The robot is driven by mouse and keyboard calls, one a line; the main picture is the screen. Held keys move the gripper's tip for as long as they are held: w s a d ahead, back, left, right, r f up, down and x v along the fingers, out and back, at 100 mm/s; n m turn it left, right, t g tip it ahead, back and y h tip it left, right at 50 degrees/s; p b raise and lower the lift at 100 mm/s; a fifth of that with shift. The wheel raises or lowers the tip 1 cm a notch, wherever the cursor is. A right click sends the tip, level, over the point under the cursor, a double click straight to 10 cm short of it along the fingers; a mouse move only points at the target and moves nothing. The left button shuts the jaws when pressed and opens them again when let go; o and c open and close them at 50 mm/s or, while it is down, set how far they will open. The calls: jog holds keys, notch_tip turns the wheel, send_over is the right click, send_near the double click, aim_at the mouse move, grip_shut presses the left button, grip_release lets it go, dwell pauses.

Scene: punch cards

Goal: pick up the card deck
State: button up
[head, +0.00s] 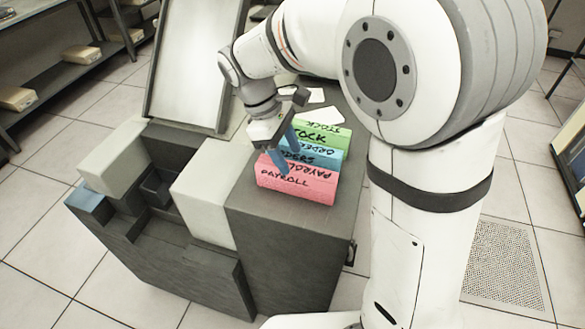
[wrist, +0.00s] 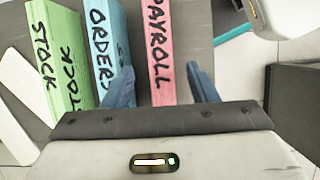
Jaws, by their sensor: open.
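Three coloured card decks stand in a row on the dark desk top. The pink PAYROLL deck (head: 310,187) is nearest in the head view, with the blue ORDERS deck (head: 326,163) behind it and the green STOCK deck (head: 335,138) at the back. My gripper (head: 286,156) is open over the left end of the row. In the wrist view, the pink deck (wrist: 160,45) lies between my two blue fingers (wrist: 163,84). The left finger overlaps the end of the blue deck (wrist: 112,40); the right one is past the pink deck. I cannot tell whether they touch.
White loose cards (head: 326,116) lie behind the green deck. A tilted panel (head: 195,60) rises behind. Shelves (head: 60,70) stand at the far left.

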aim_at(299, 177)
jog(key=x, duration=0.7)
jog(key=shift+f+p, duration=0.35)
jog(key=shift+c, duration=0.2)
grip_shut()
